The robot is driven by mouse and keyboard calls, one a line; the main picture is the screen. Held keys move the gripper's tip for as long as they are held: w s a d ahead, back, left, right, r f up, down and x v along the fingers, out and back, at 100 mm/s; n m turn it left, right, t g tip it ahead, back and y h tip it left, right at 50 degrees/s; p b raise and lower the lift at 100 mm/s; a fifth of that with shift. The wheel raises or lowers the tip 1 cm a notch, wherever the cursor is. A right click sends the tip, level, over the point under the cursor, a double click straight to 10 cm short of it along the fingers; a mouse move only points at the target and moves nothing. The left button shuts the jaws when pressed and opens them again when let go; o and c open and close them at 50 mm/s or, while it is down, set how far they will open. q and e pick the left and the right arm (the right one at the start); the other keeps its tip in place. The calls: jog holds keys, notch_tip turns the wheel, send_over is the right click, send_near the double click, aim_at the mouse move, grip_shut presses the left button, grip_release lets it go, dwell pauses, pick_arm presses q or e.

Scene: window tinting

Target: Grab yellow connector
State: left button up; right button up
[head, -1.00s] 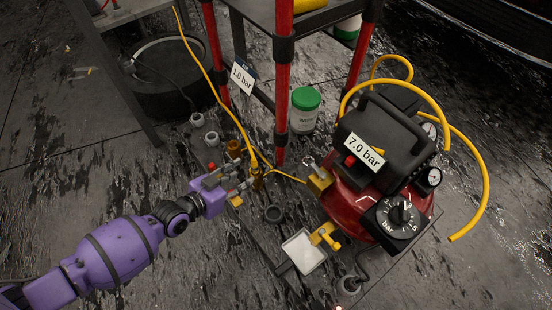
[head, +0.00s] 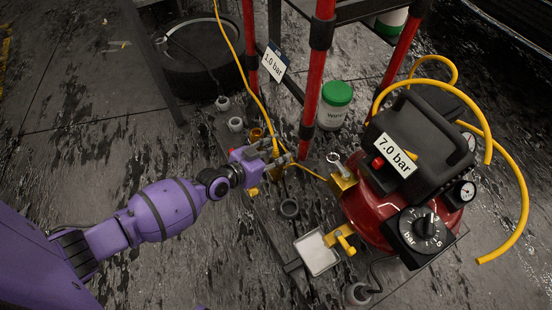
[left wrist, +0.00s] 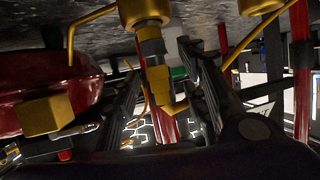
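The yellow connector, a brass-coloured fitting on the yellow hose, is mostly hidden by my left gripper (head: 279,161) in the head view. In the left wrist view the connector (left wrist: 153,52) hangs between the two dark fingers of my left gripper (left wrist: 160,85), with its wide brass collar at the top and a narrower part below. The fingers stand apart on either side of it, and I see a gap beside it, so the gripper looks open. Whether either finger touches it is unclear. My right gripper is not in view.
A red compressor (head: 368,212) labelled 7.0 bar stands right of the gripper, with a brass fitting (head: 342,182) on its near side. Red rack posts (head: 311,100) rise just behind. A green-lidded tub (head: 335,104), grey cups (head: 235,124) and a white tray (head: 317,252) are nearby.

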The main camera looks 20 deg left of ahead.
pick_arm(q)
grip_shut()
